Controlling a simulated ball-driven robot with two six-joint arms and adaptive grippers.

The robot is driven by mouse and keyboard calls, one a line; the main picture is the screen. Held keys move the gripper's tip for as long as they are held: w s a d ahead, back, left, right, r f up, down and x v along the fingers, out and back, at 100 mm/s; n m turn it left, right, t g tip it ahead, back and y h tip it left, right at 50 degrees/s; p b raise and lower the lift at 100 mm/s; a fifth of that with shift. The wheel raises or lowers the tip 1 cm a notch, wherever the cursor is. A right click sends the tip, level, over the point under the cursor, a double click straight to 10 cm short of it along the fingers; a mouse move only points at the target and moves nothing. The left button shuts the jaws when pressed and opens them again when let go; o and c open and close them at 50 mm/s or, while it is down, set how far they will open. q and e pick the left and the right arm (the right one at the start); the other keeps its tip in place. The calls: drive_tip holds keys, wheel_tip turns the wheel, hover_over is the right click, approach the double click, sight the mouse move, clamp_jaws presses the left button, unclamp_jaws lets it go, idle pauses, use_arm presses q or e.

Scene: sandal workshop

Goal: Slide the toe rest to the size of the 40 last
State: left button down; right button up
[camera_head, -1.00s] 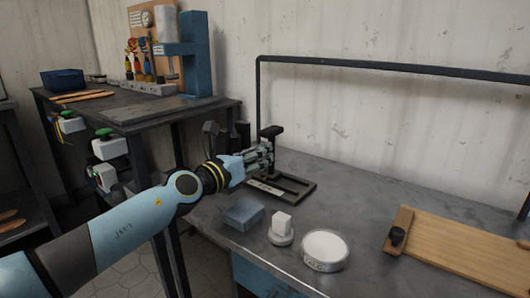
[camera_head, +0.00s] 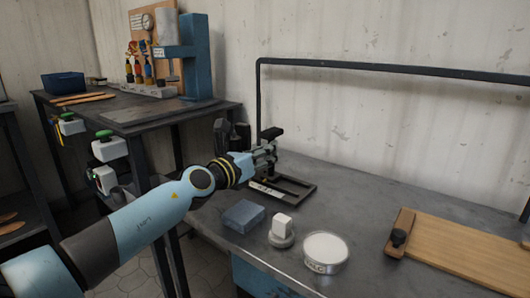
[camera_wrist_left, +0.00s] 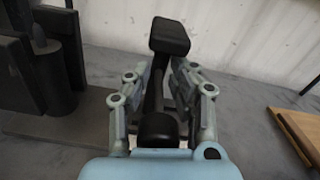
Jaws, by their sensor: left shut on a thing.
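The toe rest (camera_head: 271,132) is a black pad on a post, standing at the back of a dark frame (camera_head: 306,189) on the grey bench. A pale label (camera_head: 264,189) is on the frame's near side; its writing is too small to read. My left gripper (camera_head: 267,156) is shut on the toe rest below its pad. In the left wrist view, the fingers (camera_wrist_left: 160,100) stand on both sides of the black post and its rounded knob (camera_wrist_left: 158,129), with the pad (camera_wrist_left: 169,37) above them. I cannot identify a 40 last. My right gripper is out of view.
A blue-grey block (camera_head: 243,215), a white cube on a round base (camera_head: 282,227) and a round white-topped tin (camera_head: 325,251) stand in front of the frame. A wooden board (camera_head: 465,250) lies at right. A dark rail (camera_head: 400,67) runs behind. Bench between is clear.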

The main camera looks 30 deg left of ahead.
use_arm(q)
drive_tip(key=shift+d+r+p, duration=0.1)
drive_tip(key=shift+d+p, duration=0.35)
drive_tip(key=shift+d, duration=0.1)
drive_tip(key=c, duration=1.4)
unclamp_jaws()
drive_tip(key=shift+s, duration=0.1)
